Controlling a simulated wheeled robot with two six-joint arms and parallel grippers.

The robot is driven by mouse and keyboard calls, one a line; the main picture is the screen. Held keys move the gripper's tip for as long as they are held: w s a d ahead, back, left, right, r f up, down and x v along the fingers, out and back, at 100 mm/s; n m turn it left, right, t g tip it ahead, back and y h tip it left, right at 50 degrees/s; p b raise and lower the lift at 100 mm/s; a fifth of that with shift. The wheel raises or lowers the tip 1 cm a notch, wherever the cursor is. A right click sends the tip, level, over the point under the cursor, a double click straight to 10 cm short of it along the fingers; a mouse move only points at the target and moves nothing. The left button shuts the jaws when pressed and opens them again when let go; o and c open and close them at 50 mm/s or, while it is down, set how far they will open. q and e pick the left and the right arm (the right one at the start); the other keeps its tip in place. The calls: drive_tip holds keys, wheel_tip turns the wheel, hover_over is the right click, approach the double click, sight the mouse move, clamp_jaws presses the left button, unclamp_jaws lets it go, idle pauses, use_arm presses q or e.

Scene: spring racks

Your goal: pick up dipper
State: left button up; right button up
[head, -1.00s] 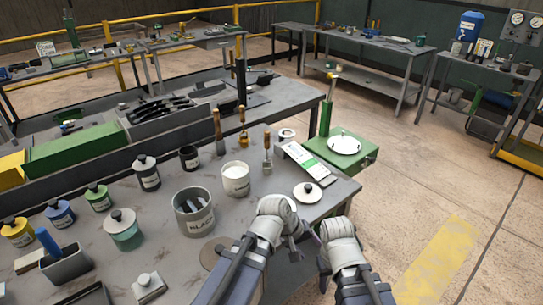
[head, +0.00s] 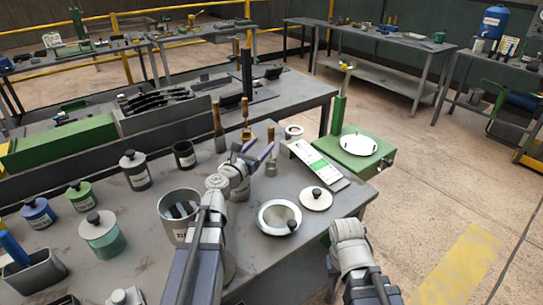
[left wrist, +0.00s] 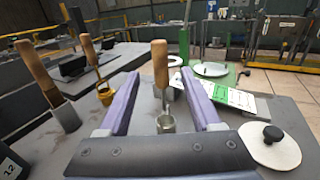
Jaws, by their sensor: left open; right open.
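The dipper, a small metal cup with an upright wooden handle (left wrist: 161,66), stands on the grey bench in the left wrist view, between and beyond my open purple fingers. In the head view, its metal cup (head: 271,169) shows just right of my left gripper (head: 260,152), which is open and empty. In the left wrist view my left gripper (left wrist: 163,104) points at the dipper with no visible contact. My right gripper (head: 348,226) is low at the right, off the bench edge; its fingers are largely hidden.
Two other wooden-handled tools, one grey-bladed (left wrist: 64,112) and one with a yellow base (left wrist: 105,95), stand left of the dipper. A white bowl (head: 265,222), a round lid (head: 308,202) and a green-and-white card (head: 318,166) lie right. A metal can (head: 172,205) stands left.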

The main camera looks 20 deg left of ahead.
sight(269, 136)
use_arm(q)
drive_tip(key=shift+x, duration=3.65)
drive_tip(key=shift+s+r, duration=0.1)
drive_tip(key=shift+r, duration=0.05)
drive_tip(key=shift+c, duration=0.3)
clamp_jaws()
